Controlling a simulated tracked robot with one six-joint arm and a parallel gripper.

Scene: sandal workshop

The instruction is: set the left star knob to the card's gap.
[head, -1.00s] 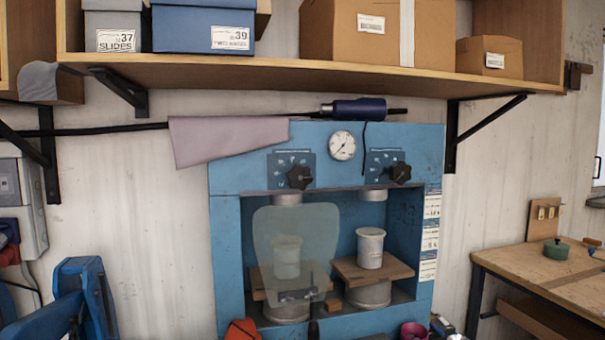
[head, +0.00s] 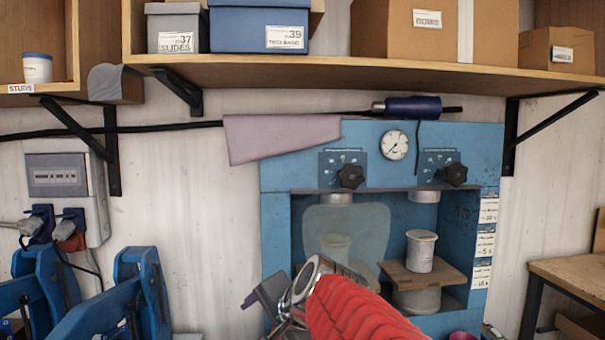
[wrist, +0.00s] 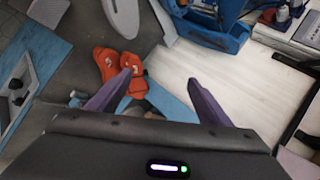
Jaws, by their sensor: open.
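The left star knob (head: 351,176) is black and sits on a dark dial plate on the upper front of the blue press (head: 275,215). Its setting is too small to read. A matching right star knob (head: 453,174) sits beyond the round gauge. Several white cards (head: 485,243) hang on the press's right side; their writing is not legible.
A translucent shield (head: 345,235) stands before the press's left station. A pink cloth (head: 280,137) hangs at its upper left edge. A shelf (head: 330,72) with boxes runs above. Blue clamp-like frames (head: 140,290) stand at lower left. Orange gloves (wrist: 118,65) lie below my gripper.

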